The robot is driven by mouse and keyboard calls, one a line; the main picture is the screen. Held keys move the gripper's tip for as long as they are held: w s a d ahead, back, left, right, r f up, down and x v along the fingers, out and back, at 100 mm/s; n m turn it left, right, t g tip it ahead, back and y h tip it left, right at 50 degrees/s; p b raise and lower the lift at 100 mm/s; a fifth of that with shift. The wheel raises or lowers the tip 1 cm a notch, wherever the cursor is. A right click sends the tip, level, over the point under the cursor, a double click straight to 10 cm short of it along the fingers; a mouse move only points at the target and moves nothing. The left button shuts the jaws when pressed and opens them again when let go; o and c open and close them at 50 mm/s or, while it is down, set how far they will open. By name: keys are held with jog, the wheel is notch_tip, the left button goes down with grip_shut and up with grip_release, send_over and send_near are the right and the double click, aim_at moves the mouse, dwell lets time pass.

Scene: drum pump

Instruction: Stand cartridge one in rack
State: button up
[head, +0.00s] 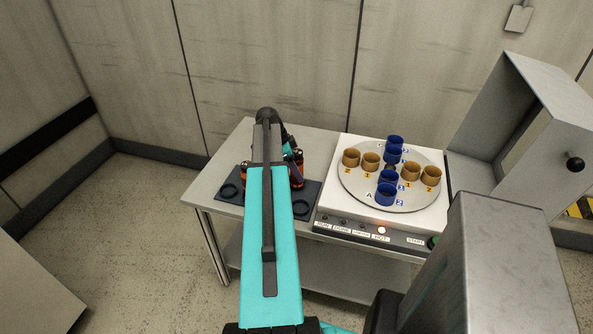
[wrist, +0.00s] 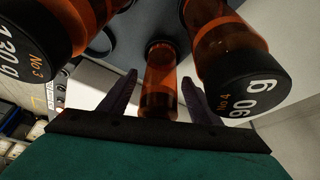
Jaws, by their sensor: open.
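The dark rack (head: 312,192) lies on the table's left part in the head view, with amber cartridges (head: 298,180) partly hidden by my arm. In the wrist view, an amber cartridge (wrist: 160,80) is between the fingers of my gripper (wrist: 159,82). The jaws are open, one finger on each side of it, with gaps visible. Its far end meets a dark ring on the rack; its near end is hidden by my gripper, and no number shows. Cartridges No 3, 130 g (wrist: 38,45), and No 4, 90 g (wrist: 236,90), flank it on the left and right.
Two empty rings show at the rack's left (head: 229,191) and front right (head: 301,207). A white machine (head: 335,215) stands just right of the rack, its turntable holding several tan and blue cups (head: 386,194). A grey cabinet (head: 530,110) stands at the far right.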

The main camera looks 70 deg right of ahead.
jog(key=b+v, duration=0.3)
jog(key=v, duration=0.8)
jog(key=shift+r, duration=0.2)
jog(key=shift+w+r, duration=0.1)
dwell(0.6)
